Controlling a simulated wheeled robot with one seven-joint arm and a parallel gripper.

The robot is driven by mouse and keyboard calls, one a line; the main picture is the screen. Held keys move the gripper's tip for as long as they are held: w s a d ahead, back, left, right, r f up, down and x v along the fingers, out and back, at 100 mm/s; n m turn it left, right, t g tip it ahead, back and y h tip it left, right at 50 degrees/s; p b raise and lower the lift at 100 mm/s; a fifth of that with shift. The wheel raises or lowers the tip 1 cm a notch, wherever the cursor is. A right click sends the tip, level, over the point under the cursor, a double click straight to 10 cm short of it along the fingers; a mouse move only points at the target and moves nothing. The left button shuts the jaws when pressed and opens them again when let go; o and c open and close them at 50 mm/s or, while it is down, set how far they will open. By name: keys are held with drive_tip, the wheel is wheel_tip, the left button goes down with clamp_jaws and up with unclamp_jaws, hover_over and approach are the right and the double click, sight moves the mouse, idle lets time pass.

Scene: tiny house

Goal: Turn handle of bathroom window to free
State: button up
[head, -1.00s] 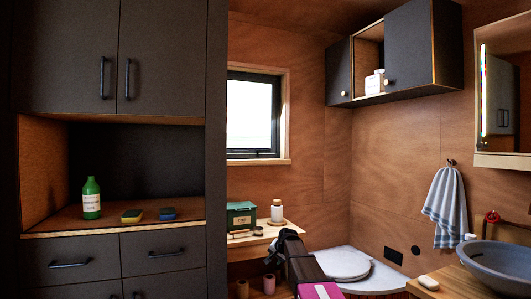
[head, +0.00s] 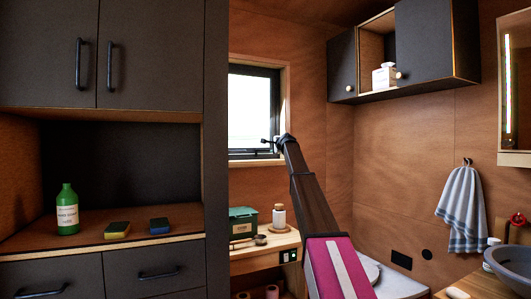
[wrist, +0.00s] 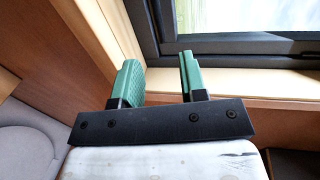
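The bathroom window (head: 249,108) has a dark frame and a light wooden surround. My gripper (head: 268,143) is raised in front of its lower right part in the head view. In the wrist view my gripper (wrist: 158,78) has two green fingers set wide apart with nothing between them. The window frame (wrist: 235,48) and its wooden sill (wrist: 240,85) lie just beyond the fingers, up and to the right. I cannot clearly make out the handle; a small dark piece shows on the lower frame at the wrist view's right edge.
A shelf below the window holds a green box (head: 243,222) and a white bottle (head: 279,217). A tall dark cabinet (head: 150,60) stands at the left. A wall cabinet (head: 435,45) hangs at the upper right, and a towel (head: 462,208) hangs below it.

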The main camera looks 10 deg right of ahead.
drive_tip(key=x, duration=1)
drive_tip(key=shift+w+a+f, duration=0.1)
drive_tip(key=shift+w, duration=0.2)
clamp_jaws()
